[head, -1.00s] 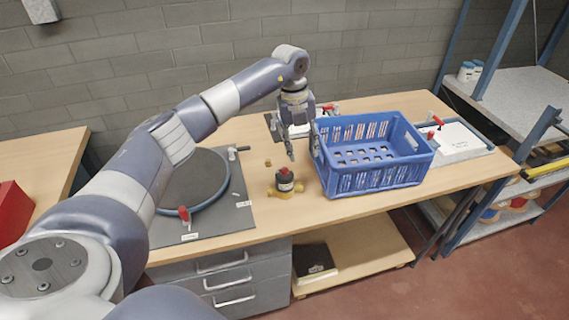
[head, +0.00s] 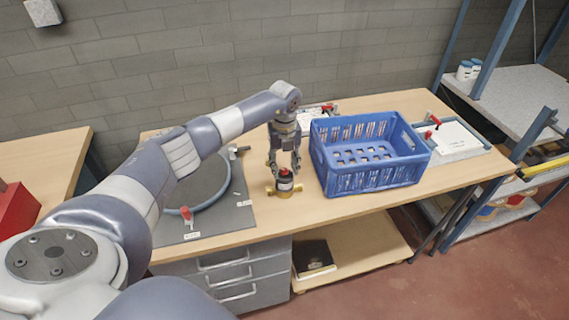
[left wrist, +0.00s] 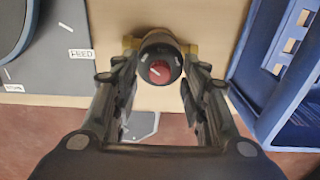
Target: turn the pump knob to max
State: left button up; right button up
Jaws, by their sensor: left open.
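The pump (head: 284,186) stands upright on the wooden workbench, left of the blue crate. It has a black body with a white label and brass pipe ends. In the left wrist view its red knob (left wrist: 160,71) with a white pointer mark sits on top of the pump's dark round head (left wrist: 147,48). The pointer slants toward the upper left. My left gripper (head: 285,168) is above the pump and points down. Its open fingers (left wrist: 160,88) stand to the left and right of the knob. I cannot tell whether they touch it. My right gripper is not in view.
The blue crate (head: 328,186) stands close to the right of the pump. A grey plate with a round dark disc (head: 200,183) and red-handled clamp lies to the left. A white board with a red clamp (head: 455,140) is beyond the crate. The bench's front edge is near.

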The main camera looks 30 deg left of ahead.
pick_arm(q)
jog(key=shift+c, duration=0.5)
grip_shut()
